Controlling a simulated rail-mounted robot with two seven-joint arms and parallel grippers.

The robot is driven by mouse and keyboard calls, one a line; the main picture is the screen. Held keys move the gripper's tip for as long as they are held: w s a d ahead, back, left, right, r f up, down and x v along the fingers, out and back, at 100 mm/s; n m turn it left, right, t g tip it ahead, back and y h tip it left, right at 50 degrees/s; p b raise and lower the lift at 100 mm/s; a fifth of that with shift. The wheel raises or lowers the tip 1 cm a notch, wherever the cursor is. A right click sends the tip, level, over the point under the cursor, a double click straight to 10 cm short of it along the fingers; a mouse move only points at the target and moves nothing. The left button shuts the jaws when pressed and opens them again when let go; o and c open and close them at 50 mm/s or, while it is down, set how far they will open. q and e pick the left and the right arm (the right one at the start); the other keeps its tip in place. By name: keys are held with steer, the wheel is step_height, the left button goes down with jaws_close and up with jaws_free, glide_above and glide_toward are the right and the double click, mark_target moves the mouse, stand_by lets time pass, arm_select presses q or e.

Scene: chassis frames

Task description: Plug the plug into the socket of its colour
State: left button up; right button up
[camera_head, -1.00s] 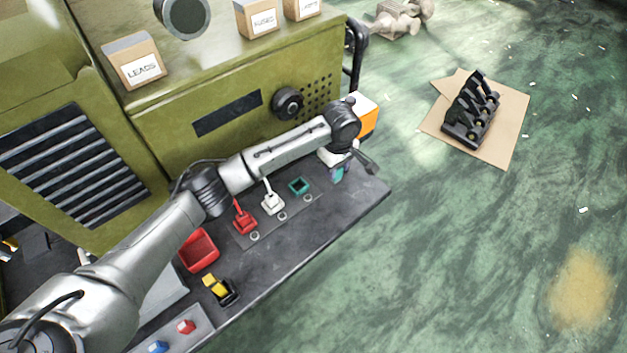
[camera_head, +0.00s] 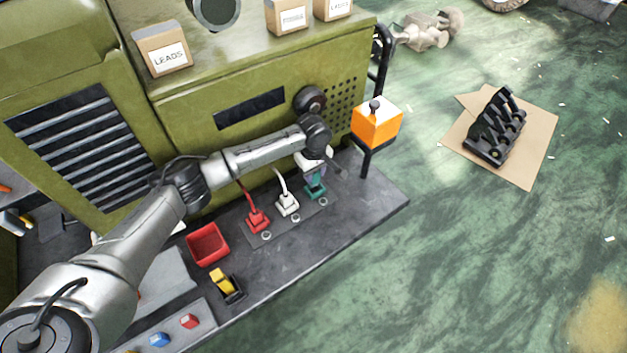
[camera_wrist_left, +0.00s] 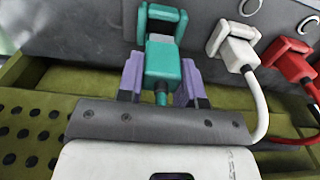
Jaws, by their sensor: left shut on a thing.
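My left gripper (camera_head: 315,176) is shut on the teal plug (camera_wrist_left: 165,65), with its purple fingers on both sides of the body. In the left wrist view the plug is lined up with the teal socket (camera_wrist_left: 163,14). A grey part shows between plug and socket; I cannot tell how deep the plug sits. In the head view the gripper partly hides the teal plug and socket. The white plug (camera_head: 287,205) and the red plug (camera_head: 257,220) sit at sockets of their own colours, with cords attached. My right gripper is not in view.
A red bin (camera_head: 208,245) and a yellow-and-black item (camera_head: 226,285) lie left on the dark bench (camera_head: 300,260). An orange-and-white box (camera_head: 376,124) stands right of my arm. The green cabinet (camera_head: 200,95) rises behind. The bench's front strip is clear.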

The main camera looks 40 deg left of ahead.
mark_target(314, 181)
arm_select(q)
step_height(314, 181, down, 4)
steer(key=shift+r+b, duration=0.1)
steer(key=shift+b, duration=0.4)
steer(key=o, duration=1)
steer(key=shift+r, duration=0.25)
step_height(314, 181, up, 10)
steer(key=p, duration=0.2)
steer(key=shift+r+p, duration=0.25)
steer(key=shift+p, duration=0.15)
steer(key=shift+r, duration=0.55)
